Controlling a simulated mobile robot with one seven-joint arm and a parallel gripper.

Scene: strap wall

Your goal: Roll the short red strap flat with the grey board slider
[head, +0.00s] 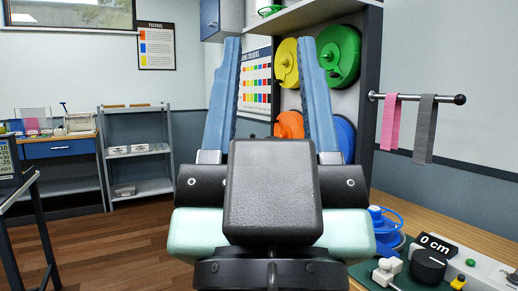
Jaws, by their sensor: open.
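My gripper (267,45) stands upright in the middle of the head view. Its two long blue fingers are spread wide apart, with nothing between them. I cannot make out a short red strap or a grey board slider in this view. A workbench (455,223) at the lower right carries a "0 cm" sign (437,246) and a black round knob (429,264). A white knobbed piece (386,270) sits left of the knob. My arm and gripper hide part of the bench.
A pink strap (391,122) and a grey strap (424,130) hang from a wall rod (412,97) at right. Yellow (285,63), green (339,54), orange and blue discs hang behind my gripper. Blue reels (386,228) lie on the bench. Open floor (120,240) lies left.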

